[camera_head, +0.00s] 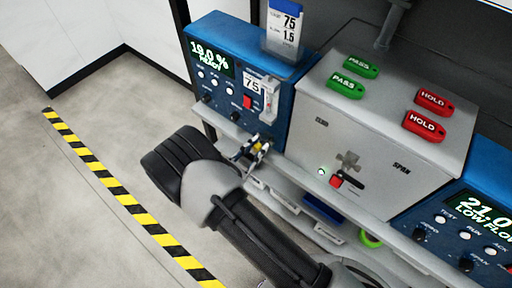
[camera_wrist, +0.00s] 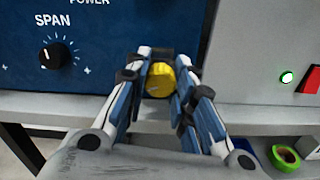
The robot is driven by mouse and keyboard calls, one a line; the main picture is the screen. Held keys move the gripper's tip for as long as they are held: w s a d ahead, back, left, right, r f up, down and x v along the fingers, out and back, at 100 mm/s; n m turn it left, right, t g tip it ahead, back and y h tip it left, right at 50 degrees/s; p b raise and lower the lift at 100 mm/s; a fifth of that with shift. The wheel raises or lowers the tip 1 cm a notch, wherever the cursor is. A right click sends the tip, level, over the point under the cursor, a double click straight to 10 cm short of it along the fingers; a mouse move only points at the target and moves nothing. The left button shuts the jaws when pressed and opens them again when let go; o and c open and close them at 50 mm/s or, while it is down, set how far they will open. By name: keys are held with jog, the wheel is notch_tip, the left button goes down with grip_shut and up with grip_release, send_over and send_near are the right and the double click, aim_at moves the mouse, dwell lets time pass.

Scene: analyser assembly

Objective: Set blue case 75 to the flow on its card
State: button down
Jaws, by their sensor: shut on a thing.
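Blue case 75 (camera_head: 219,111) stands at the left, its display (camera_head: 211,58) reading 19.0 % READY. Its card (camera_head: 284,25) stands on top and shows 75 and 1.5. A white 75 label (camera_head: 252,85) and a clear flow tube (camera_head: 270,98) are on its front; the tube's level is too small to read. In the wrist view, my gripper (camera_wrist: 160,88) is shut on a yellow knob (camera_wrist: 159,78) low on the case front, right of the SPAN dial (camera_wrist: 56,54). In the head view my gripper (camera_head: 250,150) is at the case's lower right.
Another blue case (camera_head: 462,225) at right reads 21.0 LOW FLOW. A green ring (camera_wrist: 285,157) lies on the shelf below. Open floor is left.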

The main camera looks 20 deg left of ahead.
jog(key=n, duration=0.4)
jog(key=shift+n+p, duration=0.3)
jog(key=n, duration=0.3)
jog(key=shift+n, duration=0.4)
jog(key=n+p, duration=0.1)
jog(key=n, duration=0.3)
jog(key=shift+n, duration=2.1)
jog(key=c, duration=1.3)
grip_release()
jog(key=shift+c, duration=0.2)
